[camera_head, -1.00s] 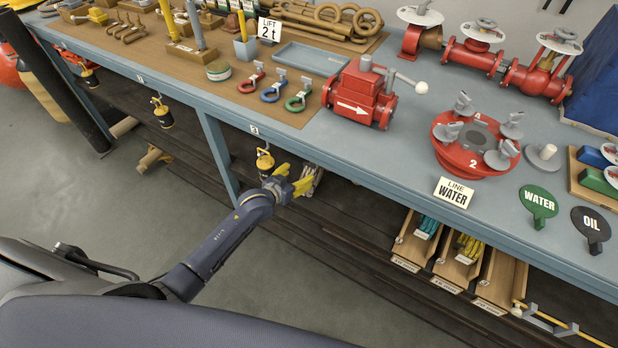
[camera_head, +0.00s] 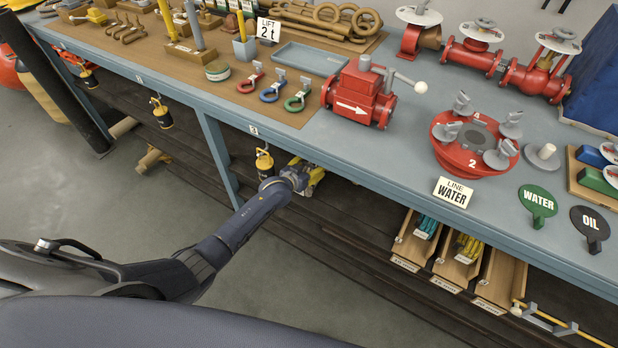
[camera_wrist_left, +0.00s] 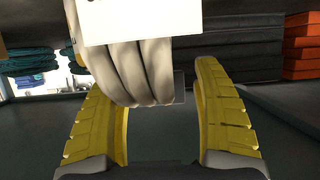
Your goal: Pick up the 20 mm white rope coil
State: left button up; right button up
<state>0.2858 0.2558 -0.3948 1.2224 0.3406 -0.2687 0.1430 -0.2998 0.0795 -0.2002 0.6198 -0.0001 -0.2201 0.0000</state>
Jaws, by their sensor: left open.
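The white rope coil (camera_wrist_left: 150,70) hangs in the upper middle of the left wrist view. Its thick loops hang down and a blank white tag (camera_wrist_left: 135,20) covers its upper part. My left gripper (camera_wrist_left: 160,100) is open, with one yellow finger on each side of the coil's lower end. I cannot tell whether either finger touches it. In the head view my left gripper (camera_head: 308,176) is at the bench's front edge, below the tabletop, and the coil is mostly hidden behind it. My right gripper is in neither view.
The blue-grey bench (camera_head: 330,155) overhangs the gripper. A yellow and black hanging lamp (camera_head: 264,160) is close to its left. Shackles (camera_head: 270,93) and a red valve (camera_head: 360,95) are on top.

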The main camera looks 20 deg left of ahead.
pick_arm(q)
jog(key=shift+x, duration=1.2)
grip_shut()
